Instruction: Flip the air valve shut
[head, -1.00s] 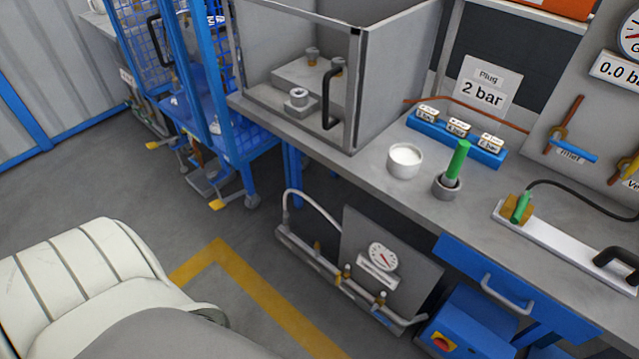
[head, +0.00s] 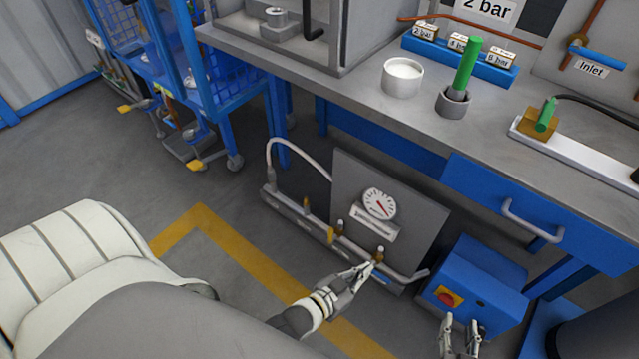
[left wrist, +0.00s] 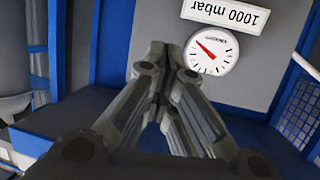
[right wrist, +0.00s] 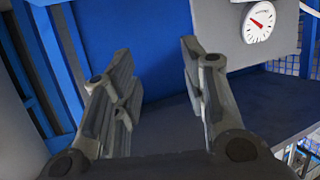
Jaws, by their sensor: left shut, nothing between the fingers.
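A low pipe manifold (head: 292,215) with several small brass valve fittings stands under the bench. It carries a grey panel with a round gauge (head: 379,204), which shows in the left wrist view (left wrist: 212,51) below a "1000 mbar" label. My left gripper (head: 370,268) is shut and empty at the rightmost brass fitting (head: 379,254). I cannot tell whether it touches; its fingers hide that spot in the left wrist view. No label marks which fitting is the air valve. My right gripper (head: 461,322) is open and empty before the blue box.
The blue box (head: 478,283) with a red-yellow switch stands right of the manifold. The blue drawer (head: 510,210) and workbench (head: 345,85) overhang behind. A blue cage trolley (head: 235,135) stands at left. Floor in front is clear, with a yellow line (head: 240,252).

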